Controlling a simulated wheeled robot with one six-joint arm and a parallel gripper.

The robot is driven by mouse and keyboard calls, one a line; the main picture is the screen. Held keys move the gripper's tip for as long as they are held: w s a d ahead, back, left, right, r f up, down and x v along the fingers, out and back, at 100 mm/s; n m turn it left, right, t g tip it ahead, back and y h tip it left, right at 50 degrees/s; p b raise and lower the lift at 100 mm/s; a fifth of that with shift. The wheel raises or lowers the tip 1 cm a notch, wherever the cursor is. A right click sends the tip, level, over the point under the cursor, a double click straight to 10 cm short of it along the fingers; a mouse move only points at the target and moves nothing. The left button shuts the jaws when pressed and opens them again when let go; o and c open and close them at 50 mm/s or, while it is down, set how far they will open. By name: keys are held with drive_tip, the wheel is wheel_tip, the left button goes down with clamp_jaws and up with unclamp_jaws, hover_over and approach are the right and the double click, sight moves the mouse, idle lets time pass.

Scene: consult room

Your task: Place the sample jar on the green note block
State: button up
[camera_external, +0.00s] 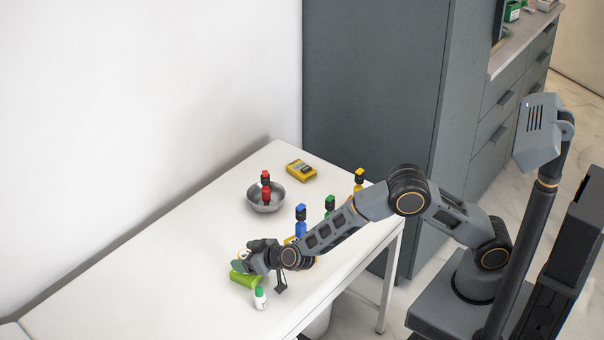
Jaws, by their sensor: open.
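The green note block (246,281) lies on the white table, partly hidden under my gripper. My gripper (243,262) is open and low over the block's far left part. A small pale thing (243,254) shows at the fingers; it may be the sample jar, but the gripper hides most of it. I cannot tell whether it touches the block. A small white bottle with a green cap (260,299) stands upright on the table just in front of the block, apart from my fingers.
A metal bowl (258,205) with red-topped items in it stands farther back, near a yellow device (301,170). Blue (300,222), green (330,203) and yellow (359,176) topped items stand along the right side, near my arm. The table's left part (130,290) is clear.

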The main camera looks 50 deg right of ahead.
drive_tip(key=shift+r, duration=0.3)
drive_tip(key=p+v, duration=0.1)
drive_tip(key=v, duration=1.1)
drive_tip(key=shift+f, duration=0.15)
